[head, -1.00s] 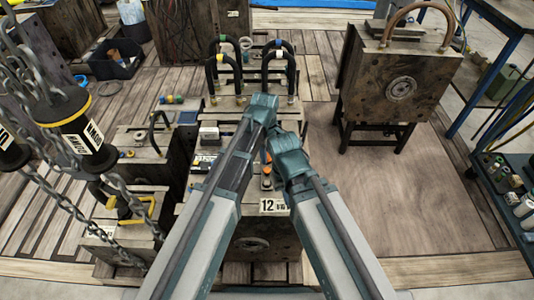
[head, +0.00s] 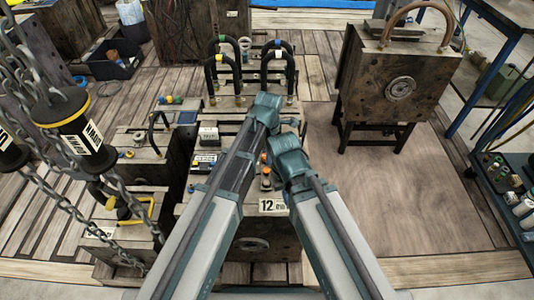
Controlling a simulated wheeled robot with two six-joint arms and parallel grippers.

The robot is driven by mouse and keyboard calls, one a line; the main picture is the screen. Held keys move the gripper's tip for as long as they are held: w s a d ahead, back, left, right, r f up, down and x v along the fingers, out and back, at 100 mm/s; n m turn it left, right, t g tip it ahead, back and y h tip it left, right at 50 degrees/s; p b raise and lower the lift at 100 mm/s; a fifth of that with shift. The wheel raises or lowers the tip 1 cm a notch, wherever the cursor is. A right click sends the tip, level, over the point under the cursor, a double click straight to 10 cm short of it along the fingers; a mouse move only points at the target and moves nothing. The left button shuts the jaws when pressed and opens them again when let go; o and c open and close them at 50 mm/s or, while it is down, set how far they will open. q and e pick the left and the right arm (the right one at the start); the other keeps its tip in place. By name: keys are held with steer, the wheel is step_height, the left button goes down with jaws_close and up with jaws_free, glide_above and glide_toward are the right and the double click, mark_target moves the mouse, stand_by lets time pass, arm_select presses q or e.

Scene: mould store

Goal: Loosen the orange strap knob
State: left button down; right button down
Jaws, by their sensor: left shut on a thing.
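The orange strap knob (head: 266,171) shows as small orange parts in the narrow gap between my forearms, on top of the mould block (head: 252,225) with the number 12 plate. My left gripper (head: 270,122) points down over this mould and is shut on the knob; its fingertips and the contact are mostly hidden by my own arms. My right gripper (head: 289,150) is close beside it on the right, above the same mould; its fingers are hidden, so its opening does not show.
Black lifting loops (head: 221,70) stand behind the mould. Chains with black-and-yellow weights (head: 75,122) hang at the left. Another mould on a stand (head: 395,85) is at the back right. A shelf cart (head: 520,190) stands at the right edge. The wooden floor (head: 400,200) between is clear.

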arm_select(q)
steer(key=shift+n, duration=0.6)
steer(key=c, duration=0.5)
jaws_free()
steer(key=shift+r, duration=0.1)
arm_select(e)
steer(key=shift+r, duration=0.1)
arm_select(q)
step_height(320, 180, up, 14)
steer(key=p, duration=1.3)
steer(key=shift+s+d+f+p, duration=0.2)
steer(key=shift+s+p, duration=0.1)
steer(key=shift+p, duration=0.1)
arm_select(e)
step_height(320, 180, up, 14)
steer(key=shift+f, duration=0.2)
